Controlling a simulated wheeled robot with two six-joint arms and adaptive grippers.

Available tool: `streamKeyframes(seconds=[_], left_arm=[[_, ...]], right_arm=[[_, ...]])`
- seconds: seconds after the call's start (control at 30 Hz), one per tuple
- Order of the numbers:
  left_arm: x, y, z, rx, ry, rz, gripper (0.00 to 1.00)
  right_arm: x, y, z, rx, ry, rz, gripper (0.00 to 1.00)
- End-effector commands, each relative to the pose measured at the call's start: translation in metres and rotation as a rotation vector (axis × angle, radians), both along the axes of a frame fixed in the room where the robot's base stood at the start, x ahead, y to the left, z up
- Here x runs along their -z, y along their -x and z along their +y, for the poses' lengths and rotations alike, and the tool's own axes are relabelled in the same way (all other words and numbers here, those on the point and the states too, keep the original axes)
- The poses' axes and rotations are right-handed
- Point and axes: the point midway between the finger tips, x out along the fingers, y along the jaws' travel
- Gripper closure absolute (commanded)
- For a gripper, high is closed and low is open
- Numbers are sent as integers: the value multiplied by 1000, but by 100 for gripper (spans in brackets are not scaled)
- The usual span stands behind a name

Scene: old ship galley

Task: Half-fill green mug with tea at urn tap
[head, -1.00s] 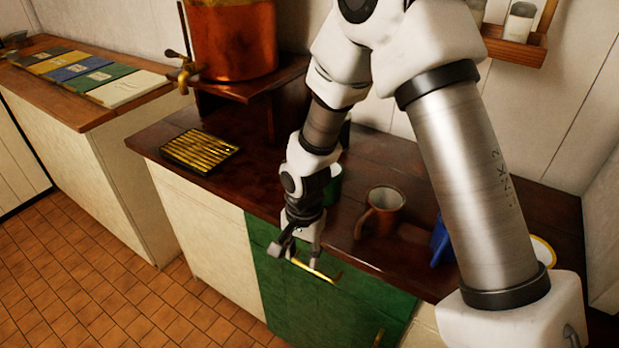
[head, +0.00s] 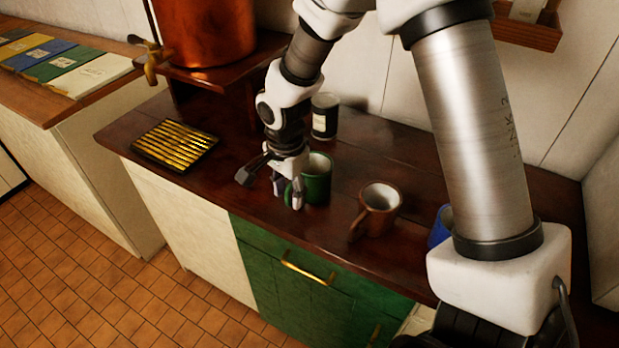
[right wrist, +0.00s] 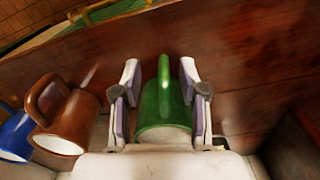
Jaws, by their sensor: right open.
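The green mug (head: 318,180) stands upright on the dark wooden counter. My right gripper (head: 281,196) is open at the mug's near left side, by its handle. In the right wrist view the green mug (right wrist: 163,108) lies between the two open fingers (right wrist: 160,90), with its handle pointing away from the palm. I cannot tell whether a finger touches it. The copper urn (head: 207,30) stands on a wooden stand at the back left. My left gripper is not in view.
A brown mug (head: 377,210) stands right of the green mug, and a blue mug (head: 440,228) is partly hidden behind my arm. A dark labelled jar (head: 325,117) stands behind the green mug. The counter between drip tray and gripper is clear.

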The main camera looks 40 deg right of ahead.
Motion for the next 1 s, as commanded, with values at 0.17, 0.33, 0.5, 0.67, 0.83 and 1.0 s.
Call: streamKeyframes(seconds=[0.17,0.33,0.5,0.67,0.83,1.0], left_arm=[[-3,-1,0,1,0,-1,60],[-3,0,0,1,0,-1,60],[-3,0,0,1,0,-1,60],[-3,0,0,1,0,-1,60],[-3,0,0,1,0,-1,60],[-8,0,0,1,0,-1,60]], right_arm=[[26,0,0,0,-1,1,57],[28,-1,0,0,-1,0,57],[28,-1,0,0,-1,0,100],[28,-1,0,-1,-1,-1,100],[28,-1,0,-1,-1,0,100],[23,-1,1,-2,-1,0,100]])
